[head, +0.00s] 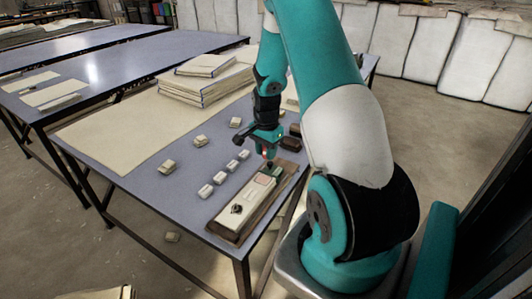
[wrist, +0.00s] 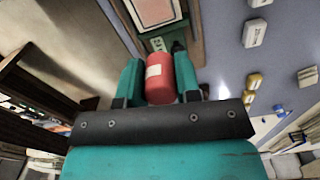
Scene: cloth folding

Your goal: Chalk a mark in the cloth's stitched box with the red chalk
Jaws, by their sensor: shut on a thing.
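My gripper (wrist: 158,82) is shut on the red chalk (wrist: 160,88), a short red cylinder with a pale label, held between its teal fingers. In the head view my gripper (head: 267,148) hangs over the far end of a brown tray (head: 221,231), and the chalk is only a small red spot. A small cream patch with a reddish border (head: 264,180) lies on the tray, just nearer the camera than my gripper. A red-bordered cream patch (wrist: 154,10) also shows at the top of the wrist view. I cannot tell whether the chalk touches anything.
A pale block with a dark knob (head: 237,209) sits at the tray's near end, and a green piece (head: 277,172) is beside the patch. Several small white blocks (head: 206,191) line the tray's left. Folded cloths (head: 205,85) are stacked behind; a large cream sheet (head: 115,128) covers the table's left.

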